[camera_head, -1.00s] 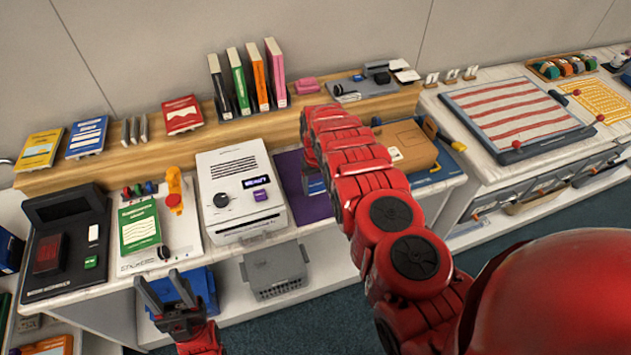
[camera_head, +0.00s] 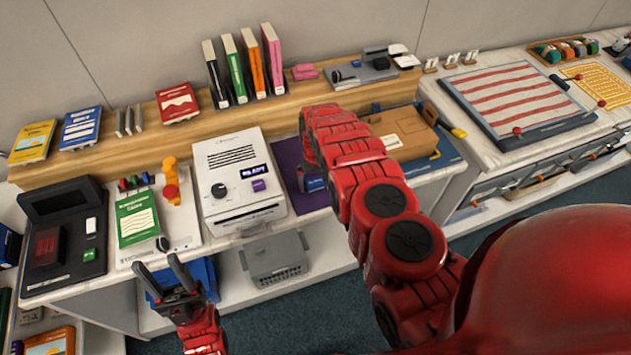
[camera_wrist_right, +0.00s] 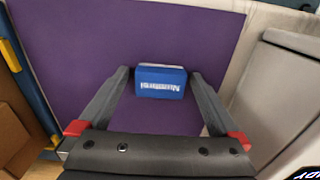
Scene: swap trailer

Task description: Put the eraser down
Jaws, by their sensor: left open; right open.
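The eraser (camera_wrist_right: 161,82) is a small blue block with white lettering. It rests on the purple mat (camera_wrist_right: 130,40), which also shows beside the white machine in the head view (camera_head: 287,158). My right gripper (camera_wrist_right: 159,74) is open, with one finger on each side of the eraser near the fingertips. I cannot tell whether either finger touches it. In the head view my red right arm hides most of that gripper, and a bit of the blue eraser (camera_head: 315,184) shows beside it. My left gripper (camera_head: 156,264) is open and empty in front of the counter's left part.
The white machine (camera_head: 238,180) stands left of the mat. A cardboard package (camera_head: 402,133) on a blue board lies to its right. Upright books (camera_head: 252,65) stand on the wooden shelf behind. A grey basket (camera_head: 274,262) is on the lower shelf.

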